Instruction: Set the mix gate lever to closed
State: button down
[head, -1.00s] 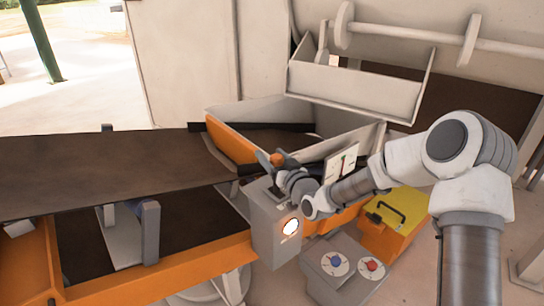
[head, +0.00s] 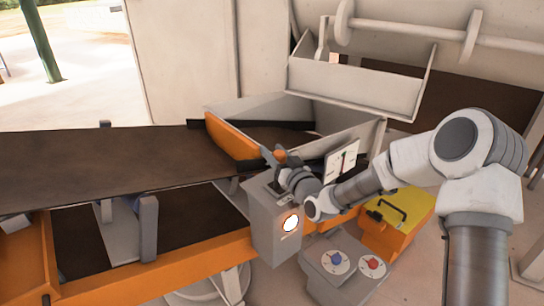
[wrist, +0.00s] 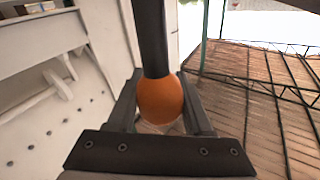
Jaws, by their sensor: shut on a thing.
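The mix gate lever has an orange knob (head: 280,155) and stands on top of a grey control box (head: 272,225). In the wrist view the orange knob (wrist: 160,100) sits between the two dark fingers, with its black rod running up the picture. My gripper (head: 274,162) is shut on this knob; its fingers also show in the wrist view (wrist: 160,112). An orange gate panel (head: 232,138) stands at the belt's end, at the left side of the pale hopper (head: 350,140). The lever's foot is largely hidden by my gripper.
A dark conveyor belt (head: 100,165) runs in from the left. A white gauge (head: 342,160) stands right behind my wrist. The box front has a lit round lamp (head: 290,223).

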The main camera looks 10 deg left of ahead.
aim_at(285, 158)
jog(key=shift+s+d+f+m+t+y+b, duration=0.2)
jog(key=shift+s+d+t+b, duration=0.35)
jog(key=shift+b, duration=0.75)
jog(key=shift+s+d+f+m+t+y+b, duration=0.1)
jog(key=shift+s+d+t+y+b, duration=0.4)
jog(key=shift+b, duration=0.75)
jog(key=shift+s+d+r+b, duration=0.1)
jog(key=shift+s+d+b, duration=0.1)
jog(key=shift+d, duration=0.25)
jog(key=shift+s+d+r+b, duration=0.1)
jog(key=shift+s+d+b, duration=0.1)
jog(key=shift+d, duration=0.2)
jog(key=shift+c, duration=1.6)
grip_release()
jog(key=v, duration=1.7)
jog(key=shift+s+d+r+p, duration=0.25)
jog(key=shift+s+p, duration=0.05)
jog(key=shift+p, duration=0.15)
